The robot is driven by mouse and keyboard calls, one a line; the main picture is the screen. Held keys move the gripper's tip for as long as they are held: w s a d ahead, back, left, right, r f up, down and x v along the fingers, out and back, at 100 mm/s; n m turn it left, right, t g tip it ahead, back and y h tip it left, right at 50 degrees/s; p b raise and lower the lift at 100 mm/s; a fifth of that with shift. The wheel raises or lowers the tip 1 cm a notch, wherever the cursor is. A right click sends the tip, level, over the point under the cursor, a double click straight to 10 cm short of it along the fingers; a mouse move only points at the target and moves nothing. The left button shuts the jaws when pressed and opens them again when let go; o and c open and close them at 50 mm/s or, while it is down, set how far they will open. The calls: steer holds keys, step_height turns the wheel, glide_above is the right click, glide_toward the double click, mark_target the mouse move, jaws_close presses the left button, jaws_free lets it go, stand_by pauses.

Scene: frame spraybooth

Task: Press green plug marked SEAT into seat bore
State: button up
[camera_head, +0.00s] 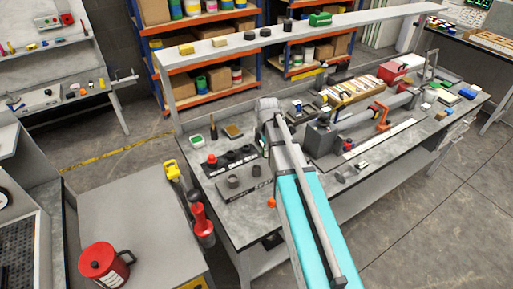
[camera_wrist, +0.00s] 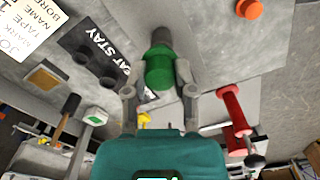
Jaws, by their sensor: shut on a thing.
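In the wrist view my gripper (camera_wrist: 159,84) is shut on the green plug (camera_wrist: 159,68), with one finger on each side of it. A grey cylindrical piece (camera_wrist: 158,38) shows just beyond the plug; I cannot tell whether it is part of the plug or a separate socket. No SEAT mark is readable on the plug. A black strip with white letters ending in "AT STAY" (camera_wrist: 97,48) lies to the left, with dark round pieces on it. In the head view my arm hides the gripper and plug. A grey plate (camera_head: 262,189) with dark round pieces lies left of my arm.
A red plug (camera_head: 212,159) stands on the workbench's black strip. An orange cap (camera_wrist: 249,8) lies at the wrist view's top. A red-handled tool (camera_wrist: 232,108) is right of the gripper. A raised shelf (camera_head: 290,36) spans the bench's back. A red can (camera_head: 102,262) stands on the left cabinet.

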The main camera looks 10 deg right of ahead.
steer(key=shift+w+a+r+n, duration=0.1)
steer(key=shift+a+n, duration=0.1)
steer(key=shift+a, duration=0.65)
steer(key=shift+w+a+r+n, duration=0.1)
steer(key=shift+a+n, duration=0.1)
steer(key=shift+a, duration=0.65)
steer(key=shift+f+b, duration=2.3)
steer(key=shift+f, duration=0.1)
steer(key=shift+f+b, duration=1.35)
steer(key=o, duration=1)
steer(key=shift+r, duration=0.15)
